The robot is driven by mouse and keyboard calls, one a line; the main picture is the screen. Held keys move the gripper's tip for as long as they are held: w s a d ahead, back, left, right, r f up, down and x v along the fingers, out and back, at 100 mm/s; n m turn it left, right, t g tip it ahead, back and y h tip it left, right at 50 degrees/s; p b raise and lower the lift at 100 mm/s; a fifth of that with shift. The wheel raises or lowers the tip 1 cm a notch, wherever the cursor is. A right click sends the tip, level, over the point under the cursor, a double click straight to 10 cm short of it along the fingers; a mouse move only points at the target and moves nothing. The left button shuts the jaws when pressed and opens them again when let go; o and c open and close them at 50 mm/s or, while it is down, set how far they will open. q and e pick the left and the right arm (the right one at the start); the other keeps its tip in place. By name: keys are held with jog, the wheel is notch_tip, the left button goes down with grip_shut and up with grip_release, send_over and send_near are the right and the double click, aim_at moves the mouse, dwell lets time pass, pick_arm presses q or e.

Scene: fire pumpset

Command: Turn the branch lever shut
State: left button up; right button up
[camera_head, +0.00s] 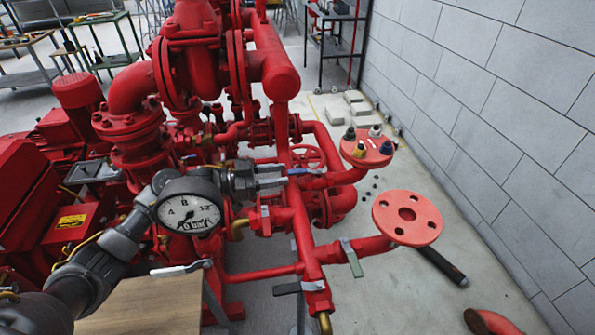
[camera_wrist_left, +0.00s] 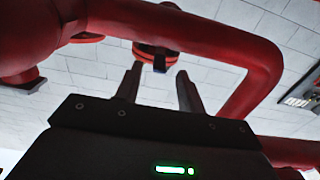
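Several lever handles show on the red pipework in the head view: a blue one (camera_head: 305,171), a green-grey one (camera_head: 351,258) on the side pipe to the round flange, and a black one (camera_head: 288,288) lower down. I cannot tell for certain which is the branch lever. My left gripper (camera_head: 284,175) reaches in from the lower left, its fingertips close to the blue handle; contact is unclear. In the left wrist view its two fingers (camera_wrist_left: 160,86) stand apart, with a small dark part (camera_wrist_left: 160,63) under a red fitting just beyond the gap. My right gripper is not in view.
A pressure gauge (camera_head: 190,205) overlaps my left arm. Thick red pipes (camera_head: 272,75) rise behind the gripper. A round red flange (camera_head: 408,219) and a flange with coloured caps (camera_head: 367,147) stand at right. Open floor (camera_head: 455,210) lies before the grey wall (camera_head: 490,100).

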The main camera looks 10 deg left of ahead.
aim_at(297, 170)
pick_arm(q)
jog(key=x, duration=0.5)
jog(key=shift+w+d, duration=0.15)
jog(key=shift+d, duration=0.2)
jog(key=shift+c, duration=0.3)
grip_shut()
